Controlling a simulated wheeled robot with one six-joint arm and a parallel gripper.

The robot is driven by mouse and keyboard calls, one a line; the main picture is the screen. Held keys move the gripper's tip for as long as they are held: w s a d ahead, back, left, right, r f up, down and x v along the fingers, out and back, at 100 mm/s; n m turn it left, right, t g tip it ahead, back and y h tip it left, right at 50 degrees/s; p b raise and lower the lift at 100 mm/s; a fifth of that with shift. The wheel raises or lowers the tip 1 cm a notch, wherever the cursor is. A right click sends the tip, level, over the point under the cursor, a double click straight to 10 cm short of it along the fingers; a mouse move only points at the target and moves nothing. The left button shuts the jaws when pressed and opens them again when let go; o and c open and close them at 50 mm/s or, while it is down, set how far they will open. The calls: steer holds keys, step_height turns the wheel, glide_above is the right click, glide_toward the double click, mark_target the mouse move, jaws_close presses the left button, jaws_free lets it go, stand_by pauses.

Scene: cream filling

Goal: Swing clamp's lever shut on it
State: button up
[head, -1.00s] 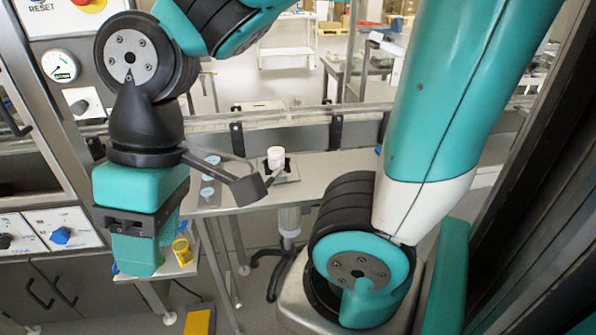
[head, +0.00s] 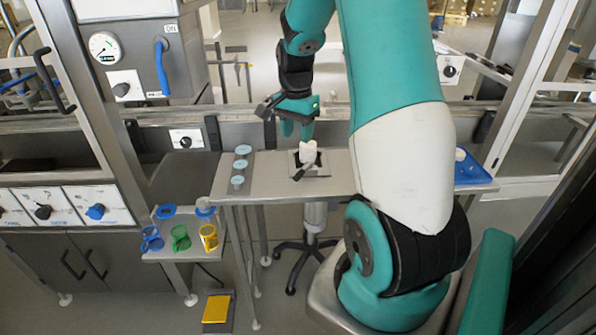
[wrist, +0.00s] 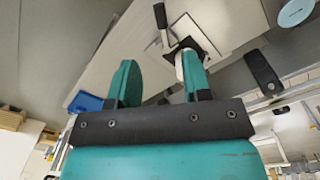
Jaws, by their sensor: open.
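A white jar (head: 308,151) stands in the dark clamp (head: 318,161) on the grey table. The clamp's lever (head: 304,173) sticks out to the front left of the jar. In the wrist view, the clamp (wrist: 186,47) and its black-gripped lever (wrist: 160,17) lie beyond the fingers. The jar (wrist: 179,66) shows partly there, behind the right finger. My gripper (head: 297,130) is open and hangs just behind and above the jar in the head view. Its two teal fingers (wrist: 157,78) are spread with nothing seen between them. Whether a finger touches the jar cannot be told.
Pale blue discs (head: 241,165) lie left of the clamp. A blue tray (head: 472,169) is at the table's right end. My arm covers the table right of the clamp.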

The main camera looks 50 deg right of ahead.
mark_target(298, 174)
step_height(298, 174, down, 12)
steer(key=shift+s+f+p, duration=0.1)
steer(key=shift+p, duration=0.25)
steer(key=shift+c, duration=0.3)
jaws_close()
